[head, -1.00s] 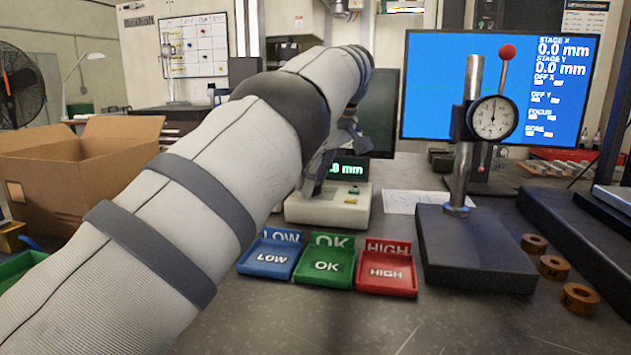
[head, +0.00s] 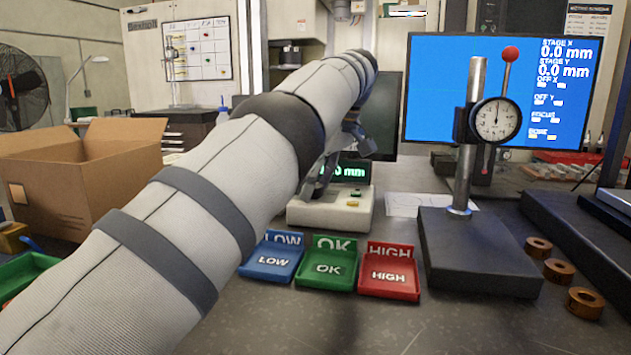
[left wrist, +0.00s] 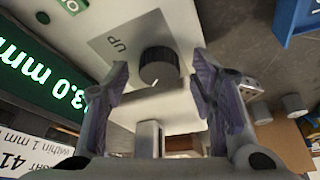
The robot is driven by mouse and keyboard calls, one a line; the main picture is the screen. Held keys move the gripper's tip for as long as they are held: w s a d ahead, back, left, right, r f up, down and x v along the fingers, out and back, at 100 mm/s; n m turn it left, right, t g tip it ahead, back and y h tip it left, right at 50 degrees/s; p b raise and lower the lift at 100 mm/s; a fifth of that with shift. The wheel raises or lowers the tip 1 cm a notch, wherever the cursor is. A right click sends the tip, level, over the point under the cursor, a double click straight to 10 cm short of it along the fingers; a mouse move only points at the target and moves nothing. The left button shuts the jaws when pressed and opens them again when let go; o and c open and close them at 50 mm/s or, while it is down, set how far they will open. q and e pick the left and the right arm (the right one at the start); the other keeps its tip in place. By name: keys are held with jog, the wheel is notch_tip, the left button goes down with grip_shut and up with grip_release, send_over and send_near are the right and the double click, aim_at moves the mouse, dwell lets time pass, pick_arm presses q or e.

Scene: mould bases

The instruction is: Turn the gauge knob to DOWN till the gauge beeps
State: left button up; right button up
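The gauge (head: 335,212) is a pale box with a green-lit display on the bench, partly hidden behind my left arm in the head view. In the left wrist view its display (left wrist: 40,75) reads about 3.0 mm, partly cut off. The dark ribbed knob (left wrist: 158,68) sits on a grey plate marked UP; no DOWN mark is readable. My left gripper (left wrist: 162,82) is open, with one finger on each side of the knob and gaps visible. Contact is not visible. In the head view the left gripper (head: 330,170) is at the gauge, mostly hidden. My right gripper is not in view.
Blue LOW (head: 270,262), green OK (head: 327,268) and red HIGH (head: 389,276) trays lie in front of the gauge. A dial stand (head: 478,255) and three brown rings (head: 558,270) are at right. A cardboard box (head: 75,190) is at left. The front bench is clear.

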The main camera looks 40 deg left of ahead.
pick_arm(q)
jog(key=shift+r, duration=0.1)
jog(key=shift+d+r, duration=0.2)
jog(key=shift+r, duration=0.25)
jog(key=d, duration=0.8)
jog(key=w+d, duration=0.1)
jog(key=d, duration=0.3)
jog(key=shift+f, duration=0.1)
